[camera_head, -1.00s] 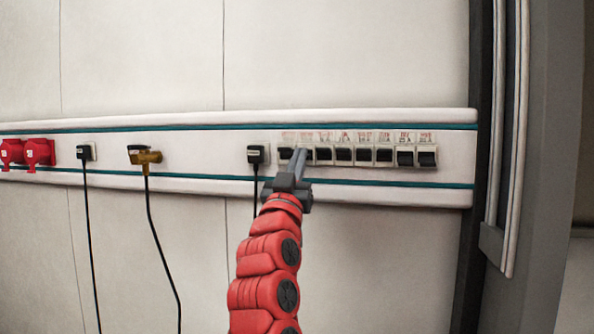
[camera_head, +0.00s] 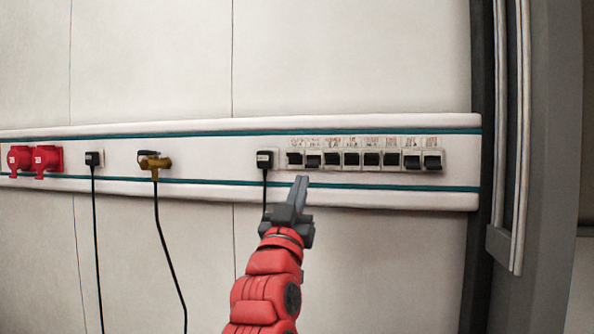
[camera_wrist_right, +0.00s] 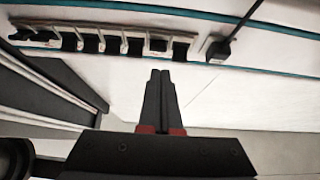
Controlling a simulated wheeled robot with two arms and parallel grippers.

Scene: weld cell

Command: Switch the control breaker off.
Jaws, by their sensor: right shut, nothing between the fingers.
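A row of black-toggled breakers (camera_head: 352,158) sits on the white wall rail, under small labels that I cannot read. I cannot tell which one is the control breaker. The leftmost breaker (camera_head: 295,158) is just above my fingertips in the head view. My right gripper (camera_head: 301,180) is shut and empty, pointing up, with its tips below the breaker row and apart from it. In the wrist view the shut fingers (camera_wrist_right: 160,75) point at the wall, and the breaker row (camera_wrist_right: 108,42) lies beyond them at the upper left. My left gripper is not in view.
A black plug (camera_head: 265,160) with a hanging cable is left of the breakers. Further left are a brass-coloured fitting (camera_head: 155,163), another black plug (camera_head: 94,159) and two red sockets (camera_head: 46,159). A grey post (camera_head: 545,150) stands at the right.

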